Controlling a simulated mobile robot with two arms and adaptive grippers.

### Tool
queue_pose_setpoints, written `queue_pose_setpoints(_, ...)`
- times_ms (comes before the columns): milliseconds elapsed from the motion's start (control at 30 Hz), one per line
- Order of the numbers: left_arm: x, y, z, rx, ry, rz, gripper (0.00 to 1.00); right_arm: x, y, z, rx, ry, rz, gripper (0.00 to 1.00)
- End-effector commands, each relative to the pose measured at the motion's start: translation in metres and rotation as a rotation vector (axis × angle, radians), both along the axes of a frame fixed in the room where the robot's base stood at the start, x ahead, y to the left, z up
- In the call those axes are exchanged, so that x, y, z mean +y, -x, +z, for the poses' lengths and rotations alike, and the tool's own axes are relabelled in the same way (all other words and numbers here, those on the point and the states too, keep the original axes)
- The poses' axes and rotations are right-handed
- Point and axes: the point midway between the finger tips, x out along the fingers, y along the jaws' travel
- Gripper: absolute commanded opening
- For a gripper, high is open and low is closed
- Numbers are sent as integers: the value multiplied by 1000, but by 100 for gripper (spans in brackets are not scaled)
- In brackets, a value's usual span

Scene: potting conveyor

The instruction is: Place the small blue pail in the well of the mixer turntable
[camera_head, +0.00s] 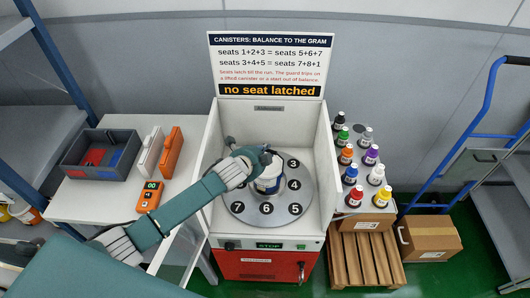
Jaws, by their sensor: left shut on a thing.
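The mixer turntable (240,207) is a grey disc inside the open white mixer cabinet, with black numbered seats around its rim. A small white-and-blue pail (268,185) is at the middle of the disc, over the well, and looks upright. My left arm reaches in from the lower left, and my left gripper (266,162) is at the pail's top, shut on it. The wrist and fingers hide part of the pail's top and the seats at the back left. The well is hidden under the pail; I cannot tell whether the pail rests on its floor. My right gripper is out of view.
The white cabinet walls (325,165) stand close on both sides of the turntable. A sign above reads "no seat latched". Several coloured bottles (372,155) stand to the right. A grey bin (75,163) and an orange meter (149,197) lie on the left table.

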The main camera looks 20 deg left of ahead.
Motion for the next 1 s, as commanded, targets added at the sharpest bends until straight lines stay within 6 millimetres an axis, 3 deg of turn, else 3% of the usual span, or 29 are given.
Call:
queue_pose_setpoints(167, -1, -2, 3, -10, 2, -2, 0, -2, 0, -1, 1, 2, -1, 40)
queue_pose_setpoints(200, 0, 0, -1, 1, 0, 0, 24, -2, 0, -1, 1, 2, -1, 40)
queue_pose_setpoints(267, 0, 0, -1, 1, 0, 0, 36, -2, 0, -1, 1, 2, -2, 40)
queue_pose_setpoints(667, 1, 3, 2, 0, 0, 0, 37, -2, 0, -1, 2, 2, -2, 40)
queue_pose_setpoints(1000, 6, 49, 31, 0, 0, -1, 37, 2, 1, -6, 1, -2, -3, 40)
